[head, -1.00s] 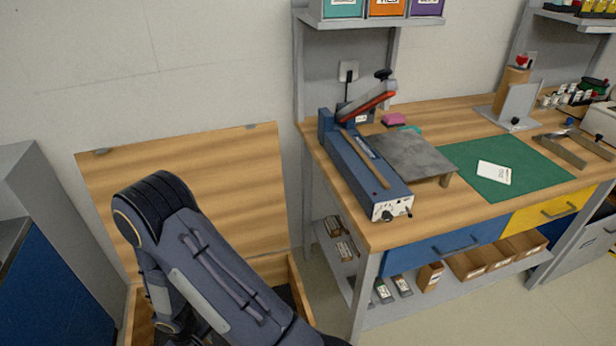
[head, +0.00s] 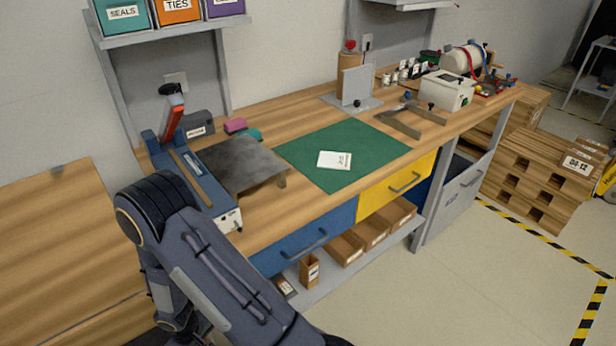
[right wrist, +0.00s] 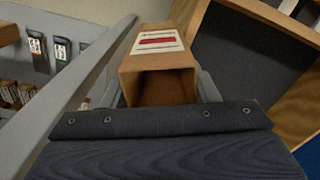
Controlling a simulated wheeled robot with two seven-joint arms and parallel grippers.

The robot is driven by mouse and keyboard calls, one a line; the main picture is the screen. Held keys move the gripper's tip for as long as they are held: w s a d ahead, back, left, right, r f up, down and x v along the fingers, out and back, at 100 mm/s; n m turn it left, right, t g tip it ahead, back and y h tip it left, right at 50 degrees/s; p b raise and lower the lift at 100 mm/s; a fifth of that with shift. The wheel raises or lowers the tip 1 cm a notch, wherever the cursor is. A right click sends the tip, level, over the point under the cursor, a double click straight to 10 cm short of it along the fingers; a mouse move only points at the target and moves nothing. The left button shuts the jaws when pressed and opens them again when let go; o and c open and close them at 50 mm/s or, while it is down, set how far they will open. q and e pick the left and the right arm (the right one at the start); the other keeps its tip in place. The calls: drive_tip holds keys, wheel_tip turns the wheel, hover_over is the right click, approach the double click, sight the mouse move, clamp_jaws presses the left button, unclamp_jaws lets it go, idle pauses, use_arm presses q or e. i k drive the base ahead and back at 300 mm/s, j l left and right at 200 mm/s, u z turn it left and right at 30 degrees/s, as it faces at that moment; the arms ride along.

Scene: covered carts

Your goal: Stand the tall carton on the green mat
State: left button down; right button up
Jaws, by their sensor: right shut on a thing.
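The tall carton (right wrist: 160,60) is brown cardboard with a white label and a red band, seen end-on in the right wrist view. My right gripper (right wrist: 162,88) is shut on it, with a finger on each side. The carton and right gripper do not show in the head view. My left gripper is in neither view.
A blue sealing machine (head: 195,185) and a dark metal stand (head: 240,165) are left of the mat. An upright grey plate (head: 356,85) stands behind it. A bench post (right wrist: 75,85) and a wooden box (right wrist: 270,25) flank the carton.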

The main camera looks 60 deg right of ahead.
sight(371, 141)
drive_tip(key=k+l, duration=0.15)
drive_tip(key=l, duration=0.25)
drive_tip(key=k+l+z, duration=0.1)
drive_tip(key=l, duration=0.25)
drive_tip(key=k+l, duration=0.15)
drive_tip(key=l, duration=0.25)
drive_tip(key=k+l+z, duration=0.1)
drive_tip(key=l, duration=0.3)
drive_tip(key=k+l, duration=0.15)
drive_tip(key=l, duration=0.25)
drive_tip(key=k+l+z, duration=0.1)
drive_tip(key=l, duration=0.3)
